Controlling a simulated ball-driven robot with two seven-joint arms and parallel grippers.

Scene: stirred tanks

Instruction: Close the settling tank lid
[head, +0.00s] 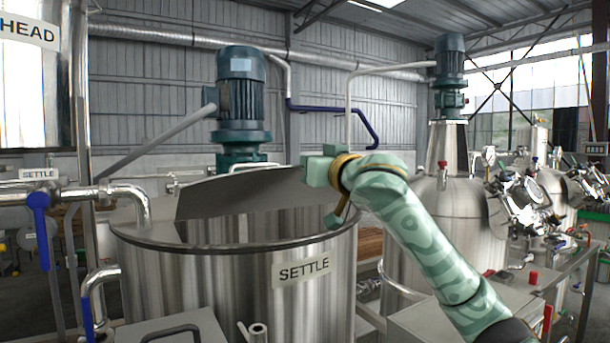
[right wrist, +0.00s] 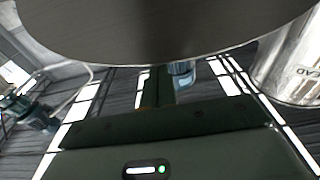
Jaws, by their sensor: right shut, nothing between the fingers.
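The settling tank (head: 215,285) is a large steel cylinder with a SETTLE label, at the left centre of the head view. Its lid (head: 245,192) is a grey plate that stands tilted up over the opening, so the tank is partly open. My right gripper (head: 332,200) is at the right edge of the lid, above the tank's right rim. Its jaws are shut with nothing between them. In the right wrist view a dark curved plate, apparently the lid (right wrist: 160,25), fills the top, close to the fingers (right wrist: 157,88). I cannot tell whether they touch. My left gripper is out of view.
A blue motor (head: 240,95) stands behind the lid. A second steel tank (head: 460,215) with a motor on top stands at the right. Pipes and a blue-handled valve (head: 40,225) are at the left. A grey box (head: 180,330) is in front of the tank.

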